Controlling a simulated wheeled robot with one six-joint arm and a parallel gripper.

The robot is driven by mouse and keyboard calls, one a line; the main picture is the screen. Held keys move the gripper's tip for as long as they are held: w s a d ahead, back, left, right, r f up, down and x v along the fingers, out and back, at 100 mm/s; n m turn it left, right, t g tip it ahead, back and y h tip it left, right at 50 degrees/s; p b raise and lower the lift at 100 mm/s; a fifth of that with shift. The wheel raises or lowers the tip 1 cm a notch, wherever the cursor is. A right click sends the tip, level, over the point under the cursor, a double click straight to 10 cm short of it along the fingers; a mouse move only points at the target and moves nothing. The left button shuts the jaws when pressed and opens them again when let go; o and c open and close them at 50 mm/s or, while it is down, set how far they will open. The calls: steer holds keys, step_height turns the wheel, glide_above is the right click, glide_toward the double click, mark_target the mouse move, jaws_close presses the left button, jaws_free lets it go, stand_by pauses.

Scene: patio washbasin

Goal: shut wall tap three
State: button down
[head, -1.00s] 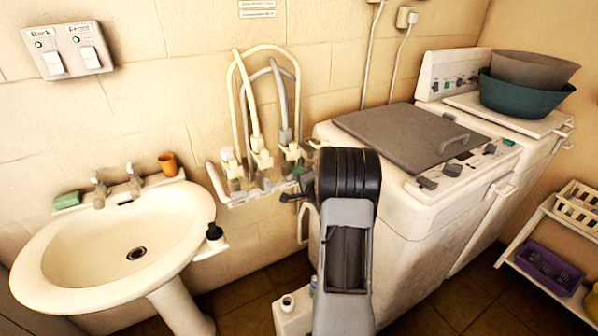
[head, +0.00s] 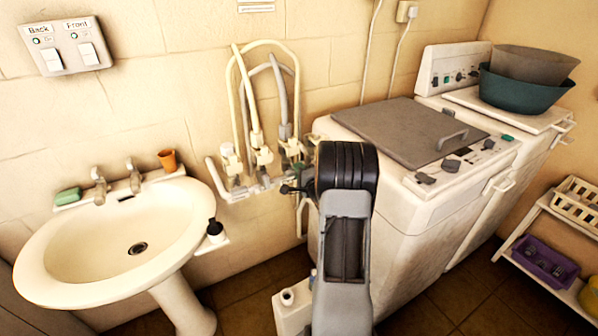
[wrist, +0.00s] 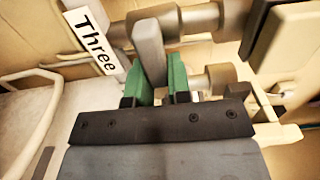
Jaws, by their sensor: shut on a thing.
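My gripper (wrist: 160,84) has its green fingertips closed on the flat grey lever (wrist: 149,48) of wall tap three in the wrist view. The lever lies between the two fingers and its upper part reaches a brownish metal tap body (wrist: 195,20). A white label reading "Three" (wrist: 93,40) is beside it on the left. In the head view my gripper (head: 298,186) is at the right end of the wall tap row, largely hidden behind my arm. The third tap (head: 294,149), with a grey hose, is just above it.
The washbasin (head: 75,255) is at the left, with a dark bottle (head: 215,230) by its right rim. A white washing machine (head: 385,235) stands close to the right of my arm. A white shelf (head: 545,285) is at the far right.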

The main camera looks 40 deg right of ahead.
steer(key=c, duration=1.1)
jaws_free()
steer(key=shift+o, duration=0.2)
steer(key=s+a+b, duration=0.1)
steer(key=s+a, duration=0.1)
steer(key=s, duration=1.1)
steer(key=shift+s, duration=0.35)
steer(key=s+d+f+n+g+h, duration=0.1)
steer(key=s+f+n+g+h, duration=0.1)
steer(key=s+f+n+g, duration=0.8)
steer(key=a+r+n+g+y+p, duration=0.1)
steer(key=a+r+n, duration=0.2)
steer(key=a+r, duration=0.3)
steer(key=a+r+n+g+y+p, duration=0.1)
steer(key=a+r+n+y, duration=0.1)
steer(key=a+r, duration=0.5)
steer(key=a+r+n+g+y+p, duration=0.1)
steer(key=a+r+n, duration=0.3)
steer(key=a, duration=1.1)
step_height(320, 180, up, 2)
steer(key=shift+s+r+n+g+y+p, duration=0.2)
steer(key=shift+s+n+g+y+p, duration=0.15)
steer(key=shift+g, duration=0.25)
